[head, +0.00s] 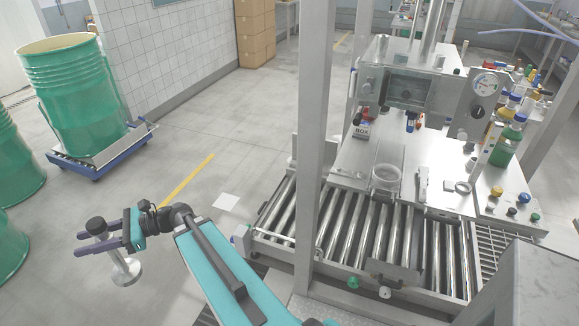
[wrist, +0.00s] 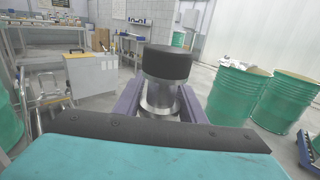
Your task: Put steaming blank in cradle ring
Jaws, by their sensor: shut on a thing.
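The steaming blank (head: 126,271) is a metal piece with a black knob on top and a wide round metal foot. My gripper (head: 83,243) is shut on it, with its purple fingers either side of the stem, over the floor at the lower left. In the wrist view the blank (wrist: 161,98) stands upright between the fingers (wrist: 160,106), its black top toward the camera. A flat grey ring (head: 463,187) lies on the steel worktop, and a clear round cup-like ring (head: 386,176) stands left of it. I cannot tell which is the cradle ring. Both are empty and far from my gripper.
A roller conveyor (head: 345,225) runs before the steel worktop (head: 440,210). A grey post (head: 314,130) rises between my gripper and the worktop. A small box (head: 361,131), a tool (head: 422,184) and bottles (head: 507,145) stand there. Green drums (head: 72,95) are at left.

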